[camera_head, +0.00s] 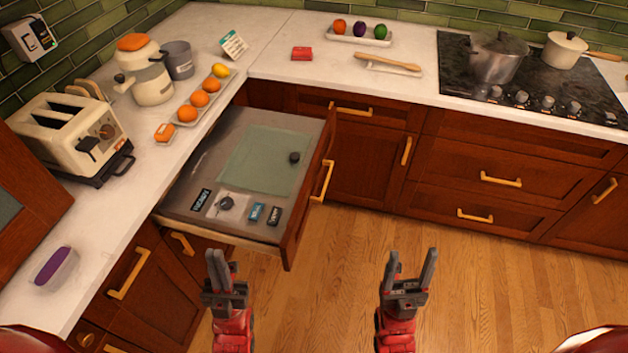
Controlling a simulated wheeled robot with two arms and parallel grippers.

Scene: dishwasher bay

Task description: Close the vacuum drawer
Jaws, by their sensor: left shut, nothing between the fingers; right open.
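The vacuum drawer (232,135) is pulled out from the corner cabinet, under the left counter. Its grey top carries a pale green panel, a knob, a dial and small labelled controls. Its wooden front (306,201) faces right and has a brass handle (323,181). My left gripper (222,255) is shut and empty; in the picture it is just below the drawer's near edge. My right gripper (413,256) is open and empty, over the floor to the right of the drawer. Neither gripper appears to touch the drawer.
A steel pot (496,60) is on the cooktop at the back right. The wooden floor (470,270) right of the drawer is clear.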

